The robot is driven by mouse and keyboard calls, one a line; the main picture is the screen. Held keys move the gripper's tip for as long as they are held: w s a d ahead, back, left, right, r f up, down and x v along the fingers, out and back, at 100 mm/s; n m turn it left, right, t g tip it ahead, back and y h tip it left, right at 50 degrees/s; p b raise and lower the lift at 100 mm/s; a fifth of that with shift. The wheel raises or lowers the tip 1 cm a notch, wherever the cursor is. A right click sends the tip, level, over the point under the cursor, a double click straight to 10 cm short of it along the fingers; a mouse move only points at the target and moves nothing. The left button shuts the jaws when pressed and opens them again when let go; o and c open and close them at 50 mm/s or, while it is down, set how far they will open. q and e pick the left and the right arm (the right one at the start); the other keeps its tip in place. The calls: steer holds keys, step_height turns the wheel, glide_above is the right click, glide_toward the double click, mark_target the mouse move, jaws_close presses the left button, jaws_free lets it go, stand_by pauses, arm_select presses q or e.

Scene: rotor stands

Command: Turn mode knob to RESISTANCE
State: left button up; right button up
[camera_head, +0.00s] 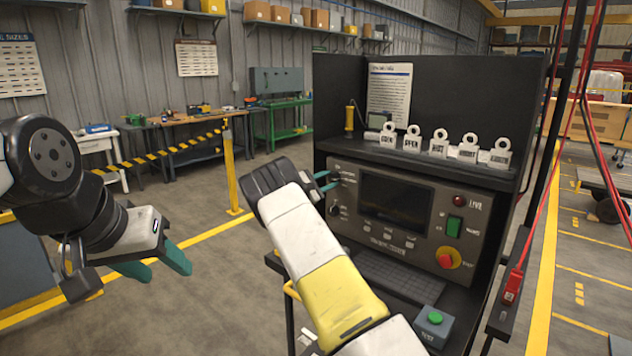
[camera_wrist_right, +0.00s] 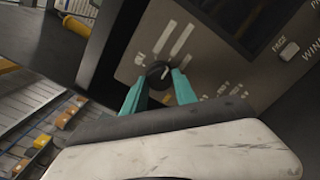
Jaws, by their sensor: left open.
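The control panel (camera_head: 440,215) has a small dark knob (camera_head: 336,181) at its upper left. In the right wrist view this knob (camera_wrist_right: 158,71) has pale label marks around it, too blurred to read. My right gripper (camera_head: 327,180) is at the upper knob; its teal fingertips (camera_wrist_right: 158,76) lie on either side of it. I cannot tell whether they press on it. A second knob (camera_head: 334,210) sits below. Which way the upper knob points is unclear. My left gripper (camera_head: 160,265) is open and empty, left of the console, away from the panel.
A dark screen (camera_head: 395,200) is right of the knobs. Further right are a green switch (camera_head: 454,226) and a red stop button (camera_head: 447,258) on yellow. Several labelled tags (camera_head: 438,143) stand on the shelf above. A green button box (camera_head: 434,325) is at the front.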

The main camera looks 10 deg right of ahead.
jaws_close()
steer(key=n, duration=0.4)
steer(key=shift+f+n, duration=0.1)
steer(key=shift+n, duration=2.3)
steer(key=o, duration=0.8)
jaws_free()
